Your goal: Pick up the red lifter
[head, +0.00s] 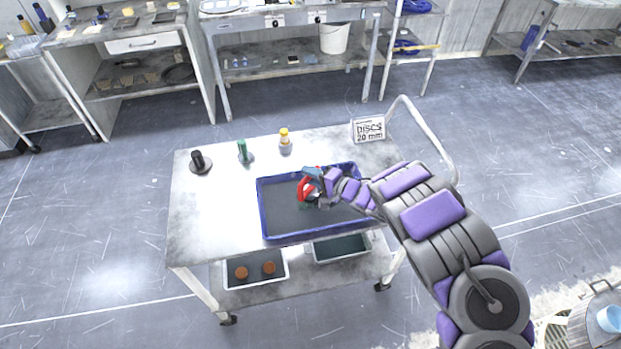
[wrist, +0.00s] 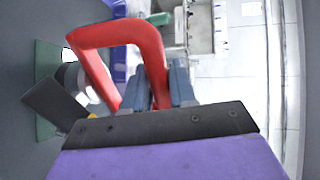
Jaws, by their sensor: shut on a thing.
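The red lifter (head: 304,187) is a red loop-shaped handle in or over the blue-rimmed tray on the cart. In the wrist view its red handle (wrist: 122,34) arches up from my gripper (wrist: 155,88), whose blue-grey fingers are shut on one leg of it. In the head view my gripper (head: 314,180) reaches in from the right. A green plate (wrist: 47,70) and a pale round part show beyond the handle in the wrist view. I cannot tell whether the lifter touches the tray floor.
The blue tray (head: 263,212) lies on a metal cart (head: 195,220). A black-handled tool (head: 198,161), a green-handled tool (head: 243,151), a bottle (head: 285,142) and a discs sign (head: 369,129) stand behind it. The cart top's left side is clear.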

